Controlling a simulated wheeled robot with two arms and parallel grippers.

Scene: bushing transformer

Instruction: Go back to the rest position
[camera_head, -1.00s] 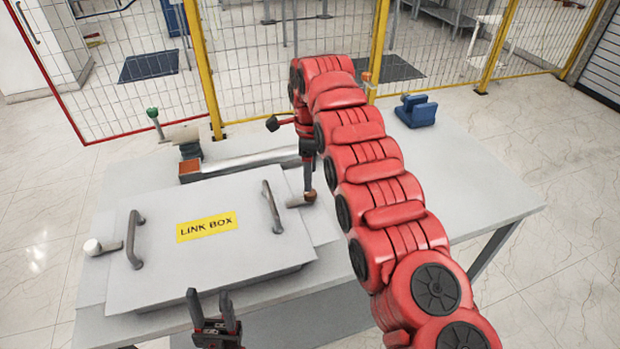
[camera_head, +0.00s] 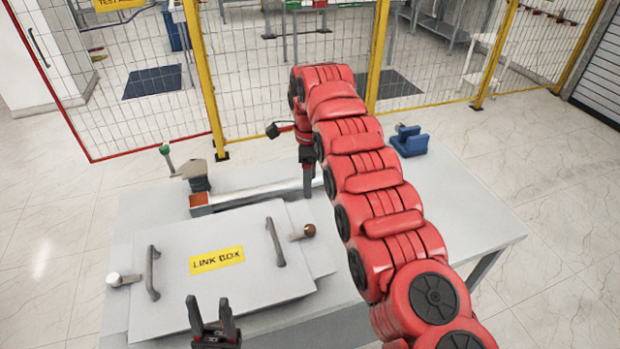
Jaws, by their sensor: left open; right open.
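My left gripper (camera_head: 209,308) points up from the bottom edge, with its two dark fingers apart and nothing between them. It appears in front of the near edge of the link box. My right arm is red and reaches from the lower right over the table. Its gripper (camera_head: 308,188) hangs pointing down above the table, seen edge-on, with no object visible in it. The white link box (camera_head: 205,290) with a yellow label and two grey handles lies on the table (camera_head: 470,215). A brown-ended knob (camera_head: 309,230) sits at its right side, apart from the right gripper.
A white-ended knob (camera_head: 114,279) sits at the box's left. Behind the box are a long metal bar (camera_head: 260,188) and a green-topped tool (camera_head: 167,152). A blue holder (camera_head: 409,141) stands at the back right. A yellow-posted fence (camera_head: 206,90) runs behind. The table's right part is clear.

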